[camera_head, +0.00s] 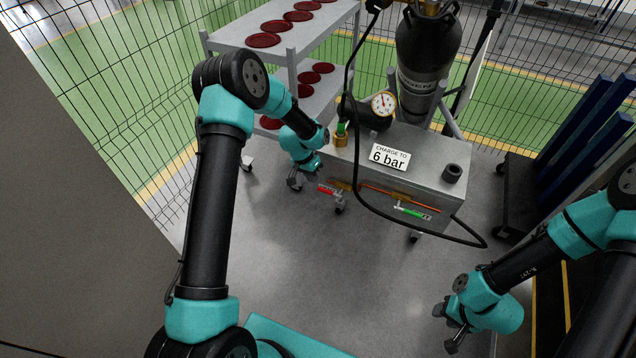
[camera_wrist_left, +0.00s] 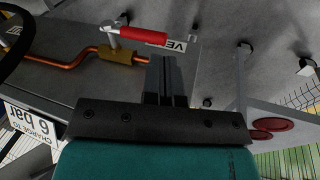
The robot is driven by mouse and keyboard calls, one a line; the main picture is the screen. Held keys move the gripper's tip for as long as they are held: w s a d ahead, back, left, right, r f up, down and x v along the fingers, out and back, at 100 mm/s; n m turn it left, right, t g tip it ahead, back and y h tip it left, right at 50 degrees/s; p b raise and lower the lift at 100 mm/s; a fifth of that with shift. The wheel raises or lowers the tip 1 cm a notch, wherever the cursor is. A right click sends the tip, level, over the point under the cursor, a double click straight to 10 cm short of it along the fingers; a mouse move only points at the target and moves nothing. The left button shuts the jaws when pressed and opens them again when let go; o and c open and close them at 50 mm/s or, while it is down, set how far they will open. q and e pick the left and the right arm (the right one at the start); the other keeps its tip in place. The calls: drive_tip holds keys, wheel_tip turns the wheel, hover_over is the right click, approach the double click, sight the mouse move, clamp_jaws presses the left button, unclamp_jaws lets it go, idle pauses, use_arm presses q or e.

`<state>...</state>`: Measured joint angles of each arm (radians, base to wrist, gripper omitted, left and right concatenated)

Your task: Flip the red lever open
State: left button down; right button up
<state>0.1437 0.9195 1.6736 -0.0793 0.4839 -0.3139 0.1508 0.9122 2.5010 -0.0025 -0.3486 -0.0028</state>
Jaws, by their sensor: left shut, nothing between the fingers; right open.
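The red lever (camera_head: 328,190) sits on the front face of the grey cart (camera_head: 436,184), at its left end. In the left wrist view the red lever (camera_wrist_left: 143,36) has a red sleeve and lies along a brass valve (camera_wrist_left: 121,54) on a copper pipe, beside a white label that is partly covered. My left gripper (camera_head: 293,182) is just left of the lever in the head view. Its fingers (camera_wrist_left: 165,80) are shut and empty, close below the lever's free end in the wrist view; contact cannot be told. My right gripper (camera_head: 448,328) is open and empty at the lower right.
A green lever (camera_head: 413,211) is on the same face, further right. A black hose loops in front of the cart. A pressure gauge (camera_head: 384,104) and a "6 bar" sign (camera_head: 389,157) are on top. A shelf (camera_head: 290,42) with red discs stands behind left. The floor ahead is clear.

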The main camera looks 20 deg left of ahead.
use_arm(q)
drive_tip(key=a+r, duration=0.2)
drive_tip(key=a, duration=0.5)
drive_tip(key=shift+r, duration=0.4)
drive_tip(key=s+d+f+n, duration=0.1)
drive_tip(key=s+d+f, duration=0.35)
drive_tip(key=s, duration=0.25)
drive_tip(key=s+d+f+n, duration=0.1)
drive_tip(key=s+d+f, duration=0.2)
drive_tip(key=s+d, duration=0.3)
drive_tip(key=s+d+n, duration=0.2)
drive_tip(key=s+d, duration=0.1)
drive_tip(key=s, duration=1.3)
drive_tip(key=shift+d+f, duration=0.2)
drive_tip(key=shift+f, duration=0.1)
